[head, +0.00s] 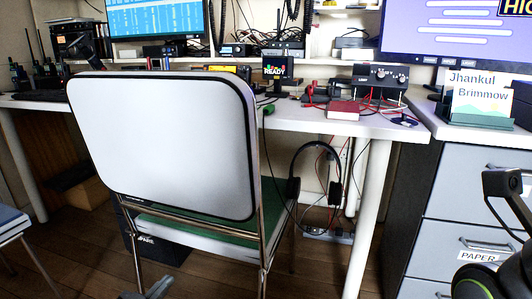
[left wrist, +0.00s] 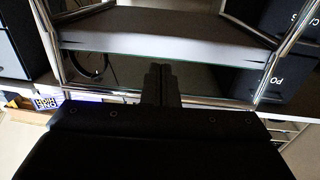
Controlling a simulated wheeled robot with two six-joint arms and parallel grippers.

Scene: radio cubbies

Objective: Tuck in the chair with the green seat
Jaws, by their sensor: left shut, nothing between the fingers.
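The chair with the green seat (head: 187,226) stands at the desk, its white, black-edged backrest (head: 165,145) toward me. The seat shows below the backrest and is partly hidden by it. The front of the chair reaches in under the desk edge. My left gripper (head: 152,287) is low at the bottom of the head view, just behind the chair's rear legs. In the left wrist view the left gripper (left wrist: 160,82) is shut and empty, between chrome chair tubes and below the pale seat edge (left wrist: 165,45). I cannot tell whether it touches the chair.
The white desk (head: 400,127) holds radios, a red box (head: 343,110) and monitors. A headset (head: 318,180) hangs under its edge, right of the chair. A grey drawer cabinet (head: 470,190) stands right. Another chair with a bluish seat (head: 10,218) is at far left.

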